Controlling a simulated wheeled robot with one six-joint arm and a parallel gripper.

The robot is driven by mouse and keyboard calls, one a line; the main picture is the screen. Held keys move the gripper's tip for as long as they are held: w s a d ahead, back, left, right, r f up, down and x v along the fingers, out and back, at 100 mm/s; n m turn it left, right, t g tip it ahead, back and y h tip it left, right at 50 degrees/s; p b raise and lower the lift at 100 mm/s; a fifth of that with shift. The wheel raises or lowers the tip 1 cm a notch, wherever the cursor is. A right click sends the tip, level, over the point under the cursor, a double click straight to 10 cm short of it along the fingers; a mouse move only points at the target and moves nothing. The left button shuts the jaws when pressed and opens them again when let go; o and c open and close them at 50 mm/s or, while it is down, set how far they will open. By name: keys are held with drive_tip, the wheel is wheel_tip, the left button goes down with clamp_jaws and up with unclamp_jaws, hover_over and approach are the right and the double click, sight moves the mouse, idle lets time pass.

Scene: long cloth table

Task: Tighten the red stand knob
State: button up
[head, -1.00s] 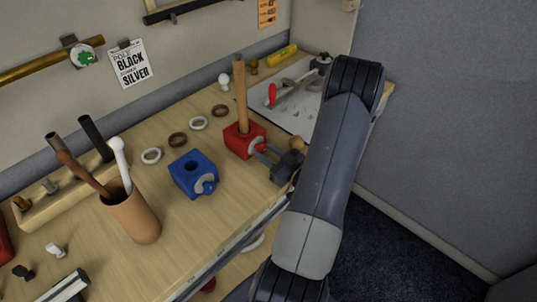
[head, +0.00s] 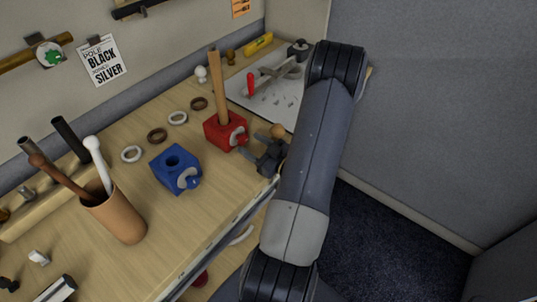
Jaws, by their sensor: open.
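The red stand (head: 214,131) is a red block on the wooden table with a wooden pole (head: 217,85) upright in it. Its red knob (head: 241,139) sits on the right-hand face, in front of a grey disc. My gripper (head: 252,151) is just right of the knob, with its dark fingers spread. The fingers appear apart from the knob and hold nothing. The knob's far side is hidden.
A blue stand (head: 167,168) with an empty hole and its own knob is to the left. A brown cup (head: 116,219) holds sticks. Several rings (head: 157,135) lie behind the stands. A light board (head: 262,99) with tools is at the back right.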

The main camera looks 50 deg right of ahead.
drive_tip(key=s+b, duration=0.1)
drive_tip(key=s, duration=0.8)
drive_tip(key=shift+s+d+b, duration=0.2)
drive_tip(key=shift+d+b, duration=0.15)
drive_tip(key=shift+b, duration=0.05)
drive_tip(key=shift+w, duration=0.1)
drive_tip(key=w, duration=0.3)
drive_tip(key=w+p, duration=0.1)
drive_tip(key=w, duration=0.3)
drive_tip(key=w+a+p, duration=0.1)
drive_tip(key=w, duration=0.2)
drive_tip(key=shift+w, duration=0.35)
idle(0.3)
